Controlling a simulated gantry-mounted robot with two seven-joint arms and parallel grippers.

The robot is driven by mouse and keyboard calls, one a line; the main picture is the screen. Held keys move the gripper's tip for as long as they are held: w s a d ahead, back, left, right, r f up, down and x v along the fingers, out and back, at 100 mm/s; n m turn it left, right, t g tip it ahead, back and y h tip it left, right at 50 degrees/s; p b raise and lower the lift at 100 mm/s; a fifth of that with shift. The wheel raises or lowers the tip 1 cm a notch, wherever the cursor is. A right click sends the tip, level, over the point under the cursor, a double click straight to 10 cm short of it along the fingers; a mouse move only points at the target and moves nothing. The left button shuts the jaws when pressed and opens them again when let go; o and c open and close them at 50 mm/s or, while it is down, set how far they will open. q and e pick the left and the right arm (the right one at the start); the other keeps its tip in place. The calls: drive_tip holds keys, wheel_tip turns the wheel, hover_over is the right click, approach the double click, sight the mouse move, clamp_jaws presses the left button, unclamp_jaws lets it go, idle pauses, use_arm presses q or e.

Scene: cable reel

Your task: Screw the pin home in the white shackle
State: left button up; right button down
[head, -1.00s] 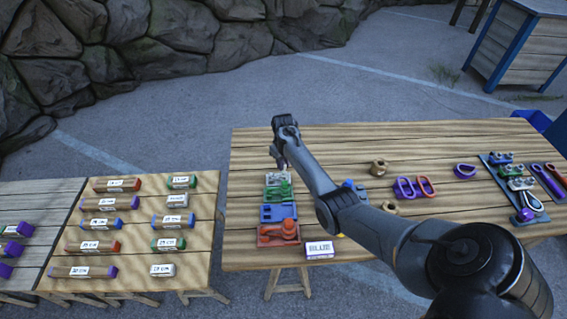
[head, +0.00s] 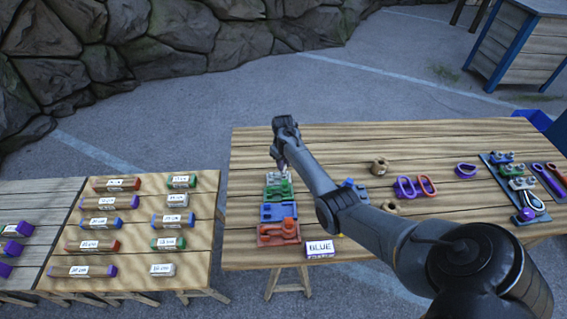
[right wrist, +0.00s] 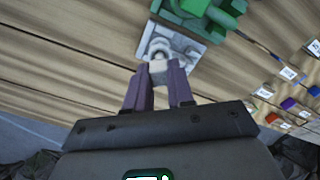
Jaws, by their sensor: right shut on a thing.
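The white shackle (right wrist: 166,44) sits in a pale grey-white block at the back end of a row of coloured blocks on the wooden table; in the head view this block (head: 274,177) is partly hidden by my right gripper (head: 281,166). In the right wrist view, my right gripper (right wrist: 160,76) is shut on the pale end of the pin (right wrist: 157,69), beside the shackle. The fingers hide part of the pin, so I cannot tell how deep it sits. My left gripper is not in view.
Green (head: 278,190), blue (head: 278,212) and orange (head: 278,233) blocks stand in line in front of the white one. A sign reading BLUE (head: 320,248) stands at the front edge. Bare planks lie behind.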

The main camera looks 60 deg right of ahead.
drive_tip(key=shift+f, duration=0.3)
drive_tip(key=shift+f, duration=0.4)
idle(0.6)
drive_tip(key=c, duration=1.6)
unclamp_jaws()
clamp_jaws()
drive_tip(key=shift+m, duration=0.3)
